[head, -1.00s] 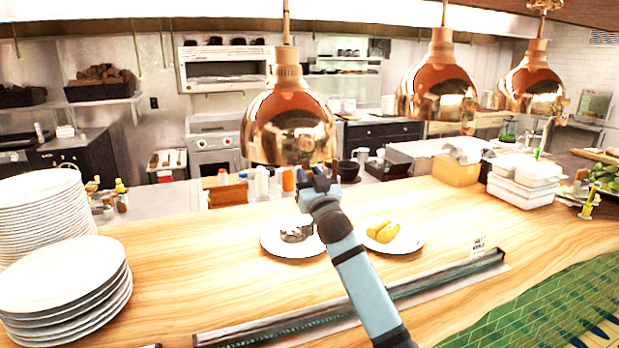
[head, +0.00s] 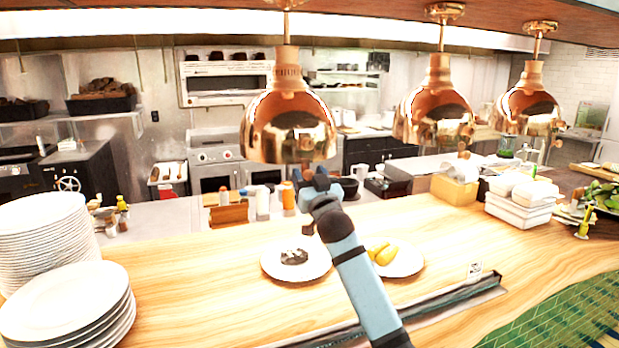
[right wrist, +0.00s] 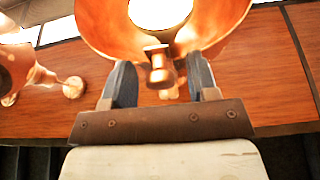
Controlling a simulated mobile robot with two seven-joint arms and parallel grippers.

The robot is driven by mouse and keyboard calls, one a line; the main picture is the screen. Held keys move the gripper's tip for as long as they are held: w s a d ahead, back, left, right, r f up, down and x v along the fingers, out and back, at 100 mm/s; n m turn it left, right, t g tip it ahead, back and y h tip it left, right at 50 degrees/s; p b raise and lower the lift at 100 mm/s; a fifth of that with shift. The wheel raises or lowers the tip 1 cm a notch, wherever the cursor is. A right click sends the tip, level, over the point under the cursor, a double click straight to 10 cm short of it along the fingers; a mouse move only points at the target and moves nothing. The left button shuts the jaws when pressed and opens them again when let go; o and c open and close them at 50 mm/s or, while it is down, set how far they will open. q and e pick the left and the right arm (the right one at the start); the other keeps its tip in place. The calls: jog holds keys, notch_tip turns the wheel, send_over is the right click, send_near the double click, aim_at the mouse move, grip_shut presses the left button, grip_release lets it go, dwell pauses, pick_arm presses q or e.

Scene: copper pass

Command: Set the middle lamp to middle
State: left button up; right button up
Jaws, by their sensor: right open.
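Three copper heat lamps hang over the counter in the head view: a near left one (head: 290,122), a central one (head: 435,112) and a right one (head: 529,108). My right gripper (head: 314,178) is open just under the left one's rim. In the right wrist view, a copper lamp (right wrist: 100,22) fills the top, lit inside. Its small knob (right wrist: 157,66) shows between the open fingers of my right gripper (right wrist: 160,84); I cannot tell whether they touch it. Another lamp (right wrist: 18,68) hangs at the left there. My left gripper is out of view.
Stacked white plates (head: 65,305) stand at the counter's left. White containers (head: 520,205) stand at the right.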

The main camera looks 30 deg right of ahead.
jog(key=shift+s+f, duration=0.1)
jog(key=b+v, duration=0.3)
jog(key=v, duration=1)
jog(key=shift+s, duration=0.35)
jog(key=shift+a, duration=0.15)
